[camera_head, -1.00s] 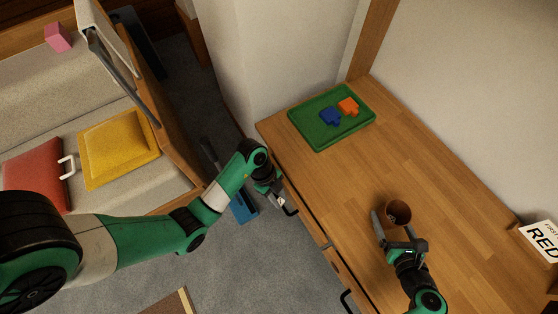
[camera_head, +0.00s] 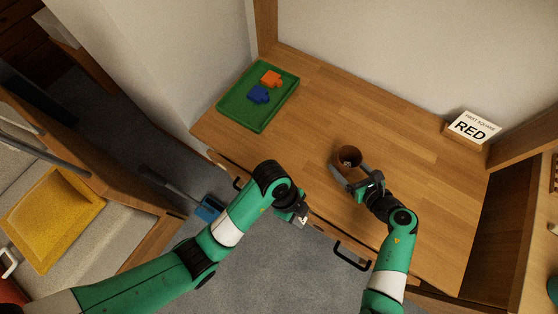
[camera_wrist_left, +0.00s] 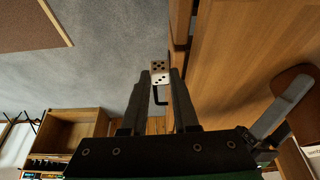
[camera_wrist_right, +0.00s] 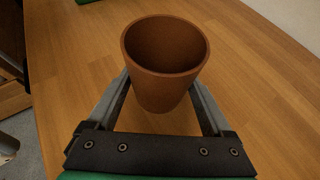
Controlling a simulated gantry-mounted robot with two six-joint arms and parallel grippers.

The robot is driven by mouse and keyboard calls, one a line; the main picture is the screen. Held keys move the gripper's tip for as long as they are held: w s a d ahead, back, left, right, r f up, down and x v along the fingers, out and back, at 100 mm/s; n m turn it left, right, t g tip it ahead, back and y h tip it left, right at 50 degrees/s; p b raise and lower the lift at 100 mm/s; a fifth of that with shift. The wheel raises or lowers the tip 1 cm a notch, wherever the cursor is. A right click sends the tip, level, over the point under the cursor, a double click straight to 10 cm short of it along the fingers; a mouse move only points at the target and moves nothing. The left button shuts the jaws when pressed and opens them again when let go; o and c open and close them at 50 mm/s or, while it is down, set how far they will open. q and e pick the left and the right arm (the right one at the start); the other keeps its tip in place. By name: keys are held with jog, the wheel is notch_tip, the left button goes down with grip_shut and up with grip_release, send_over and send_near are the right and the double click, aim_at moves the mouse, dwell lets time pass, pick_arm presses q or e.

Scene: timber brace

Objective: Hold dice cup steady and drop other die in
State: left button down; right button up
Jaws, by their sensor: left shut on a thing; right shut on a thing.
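My left gripper (camera_head: 301,219) is shut on a pale die with dark pips (camera_wrist_left: 160,71), held at its fingertips. This gripper is over the front edge of the desk, left of and nearer than the cup. The brown dice cup (camera_head: 348,157) stands upright on the desk, its mouth facing up. My right gripper (camera_head: 353,178) is shut on the cup, one finger on each side, as the right wrist view (camera_wrist_right: 160,90) shows. The cup's inside looks dark in the right wrist view.
A green tray (camera_head: 236,107) with a blue piece (camera_head: 259,95) and an orange piece (camera_head: 271,79) lies at the desk's far left. Desk top between tray and cup is clear.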

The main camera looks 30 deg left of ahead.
pick_arm(q)
jog(key=w+r+n+t, duration=0.1)
jog(key=w+r+n, duration=0.2)
jog(key=w+r, duration=1.75)
jog(key=shift+s+d+f, duration=0.1)
jog(key=shift+d+f, duration=0.05)
jog(key=shift+f, duration=1.2)
jog(key=shift+s+d+f, duration=0.1)
jog(key=shift+d+f, duration=0.05)
jog(key=shift+f, duration=1.15)
jog(key=c, duration=0.6)
grip_release()
jog(key=v, duration=1.2)
jog(key=shift+s+d, duration=0.2)
